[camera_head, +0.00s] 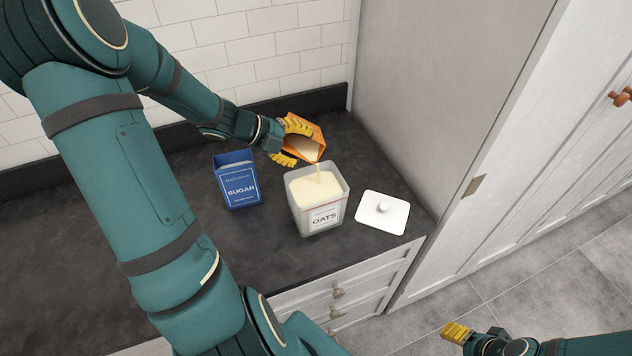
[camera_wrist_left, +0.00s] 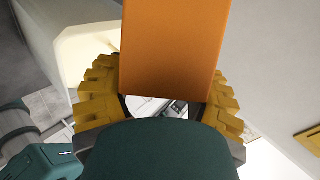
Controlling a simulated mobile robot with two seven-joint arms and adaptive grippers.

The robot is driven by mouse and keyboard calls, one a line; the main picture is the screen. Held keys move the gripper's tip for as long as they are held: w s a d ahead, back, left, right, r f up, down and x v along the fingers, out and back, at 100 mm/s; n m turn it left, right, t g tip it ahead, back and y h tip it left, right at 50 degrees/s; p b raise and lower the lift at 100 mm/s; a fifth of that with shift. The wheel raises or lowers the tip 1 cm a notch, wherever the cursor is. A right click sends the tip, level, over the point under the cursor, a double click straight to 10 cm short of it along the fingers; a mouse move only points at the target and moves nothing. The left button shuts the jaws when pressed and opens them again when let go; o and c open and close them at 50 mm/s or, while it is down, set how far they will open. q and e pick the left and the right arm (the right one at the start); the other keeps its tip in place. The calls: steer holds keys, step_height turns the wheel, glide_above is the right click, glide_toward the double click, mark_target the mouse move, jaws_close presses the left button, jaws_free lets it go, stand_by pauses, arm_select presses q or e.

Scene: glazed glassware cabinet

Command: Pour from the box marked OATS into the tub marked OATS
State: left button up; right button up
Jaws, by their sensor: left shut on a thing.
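My left gripper (camera_head: 289,139) is shut on an orange box (camera_head: 314,133), one finger on each side. The box is tilted over the tub (camera_head: 304,217) marked OATS, with its open mouth towards the tub, and a thin pale stream falls from it. The tub is open and pale contents show near its rim. No marking on the box can be read. In the left wrist view the orange box (camera_wrist_left: 173,50) stands between the yellow fingers. My right gripper (camera_head: 456,333) is low at the right, away from the counter; its opening is unclear.
A blue box (camera_head: 236,181) marked SUGAR stands upright left of the tub. A white lid (camera_head: 382,212) with a knob lies right of the tub. A tall grey panel (camera_head: 440,90) bounds the counter (camera_head: 270,250) at the right. The counter's front left is clear.

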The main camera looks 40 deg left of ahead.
arm_select(q)
steer(key=shift+s+d+t+b, duration=0.1)
steer(key=shift+t+b, duration=0.2)
steer(key=shift+b, duration=0.9)
stand_by(0.8)
